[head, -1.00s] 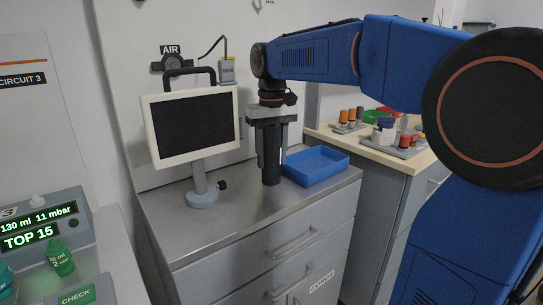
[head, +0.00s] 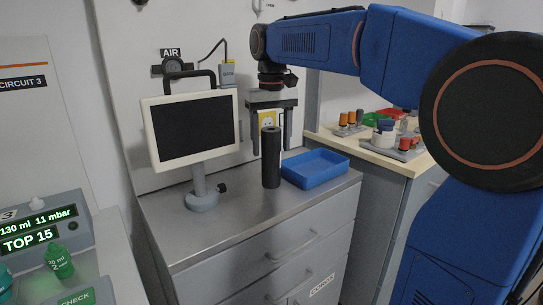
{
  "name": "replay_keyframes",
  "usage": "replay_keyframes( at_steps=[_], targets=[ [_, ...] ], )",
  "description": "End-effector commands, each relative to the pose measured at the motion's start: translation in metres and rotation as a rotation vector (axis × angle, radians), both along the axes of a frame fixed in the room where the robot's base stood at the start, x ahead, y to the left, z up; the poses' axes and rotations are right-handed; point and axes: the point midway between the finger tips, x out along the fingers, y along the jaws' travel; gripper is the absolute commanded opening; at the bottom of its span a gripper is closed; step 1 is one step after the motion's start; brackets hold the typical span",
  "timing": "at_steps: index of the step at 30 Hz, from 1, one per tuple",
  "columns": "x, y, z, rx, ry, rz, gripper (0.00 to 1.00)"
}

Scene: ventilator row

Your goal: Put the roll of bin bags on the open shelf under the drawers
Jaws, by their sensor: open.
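The roll of bin bags, a black upright cylinder (head: 271,160), stands on the grey metal top of the drawer cabinet (head: 235,212), between the monitor and the blue tray. My gripper (head: 271,147) points down above and around the roll's upper end, with its two fingers spread apart and the roll not gripped. The drawers (head: 300,245) are on the cabinet's front below the top. No open shelf can be made out in this view.
A monitor on a stand (head: 192,130) is left of the roll. A blue tray (head: 315,168) stands close on its right. A wooden-topped counter (head: 385,155) with several small items is at the right. A ventilator panel (head: 40,225) is at the lower left. The cabinet top's front is clear.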

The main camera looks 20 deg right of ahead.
Motion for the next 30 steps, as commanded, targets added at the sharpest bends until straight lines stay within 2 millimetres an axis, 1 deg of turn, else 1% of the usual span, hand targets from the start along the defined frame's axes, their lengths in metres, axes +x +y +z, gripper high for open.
replay_keyframes(
  at_steps=[1, 6, 10, 15, 23, 26, 29, 30],
  targets=[
    [0.001, 0.000, 0.011, 0.000, -0.004, 0.000, 0.61],
    [0.001, 0.000, 0.042, 0.000, -0.003, 0.000, 0.61],
    [0.000, 0.000, 0.059, 0.000, -0.002, 0.000, 0.61],
    [0.000, 0.000, 0.070, 0.000, -0.001, 0.000, 0.61],
    [-0.003, -0.001, 0.071, 0.000, -0.003, -0.001, 0.61],
    [-0.012, -0.003, 0.067, 0.002, -0.015, -0.002, 0.61],
    [-0.028, -0.008, 0.057, 0.004, -0.038, -0.006, 0.61],
    [-0.037, -0.010, 0.052, 0.005, -0.050, -0.008, 0.61]
  ],
)
